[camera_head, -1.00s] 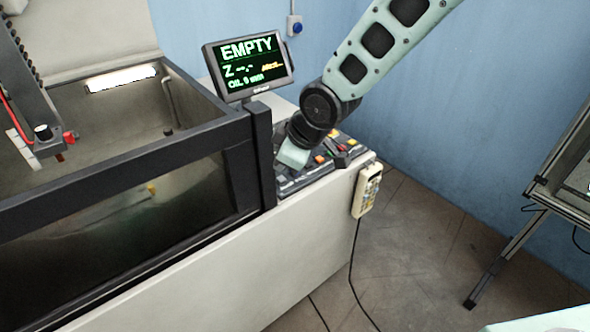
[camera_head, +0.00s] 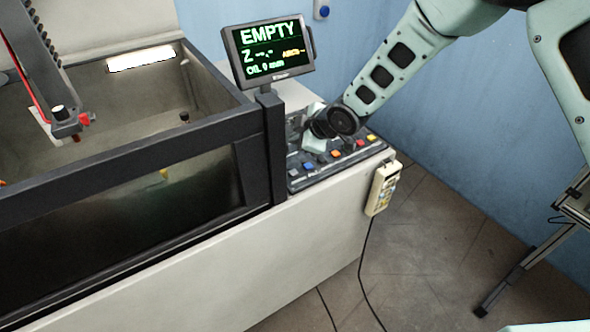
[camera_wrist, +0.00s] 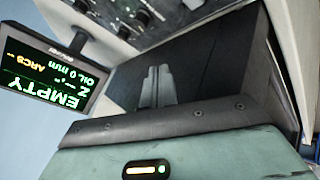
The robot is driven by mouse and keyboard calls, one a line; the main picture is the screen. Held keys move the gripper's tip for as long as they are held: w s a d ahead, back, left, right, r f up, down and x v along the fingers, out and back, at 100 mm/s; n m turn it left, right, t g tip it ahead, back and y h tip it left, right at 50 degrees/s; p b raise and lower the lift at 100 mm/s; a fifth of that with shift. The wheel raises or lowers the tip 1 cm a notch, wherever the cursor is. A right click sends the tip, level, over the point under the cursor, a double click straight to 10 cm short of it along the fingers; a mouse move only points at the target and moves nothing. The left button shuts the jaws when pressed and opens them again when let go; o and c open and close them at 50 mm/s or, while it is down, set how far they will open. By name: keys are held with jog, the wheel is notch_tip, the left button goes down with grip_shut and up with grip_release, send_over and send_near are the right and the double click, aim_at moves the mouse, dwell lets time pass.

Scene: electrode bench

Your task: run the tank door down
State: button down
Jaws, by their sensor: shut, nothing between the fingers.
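The tank door (camera_head: 110,215) is a dark-framed window at the tank's front in the head view, its top rail level with the tank rim. The control panel (camera_head: 297,178) right of the tank carries several coloured buttons and knobs. My gripper (camera_wrist: 158,87) is shut and empty, its two grey fingers side by side in the wrist view. In the head view my wrist is low over the back left of the panel and hides part of it. The fingertips are hard to see there, so I cannot tell whether they touch a control.
A tilted screen (camera_head: 270,52) reading EMPTY and oil 0 mm stands on a post beside the panel, close to my wrist. A hand pendant (camera_head: 382,188) with a cable hangs on the cabinet's right side.

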aim_at(297, 174)
jog(key=shift+f, duration=0.15)
notch_tip(297, 174, down, 9)
jog(key=b, duration=0.6)
jog(key=shift+r, duration=0.2)
jog(key=shift+f, duration=0.1)
dwell(1.9)
jog(key=shift+f+b, duration=0.3)
jog(key=shift+b, duration=0.25)
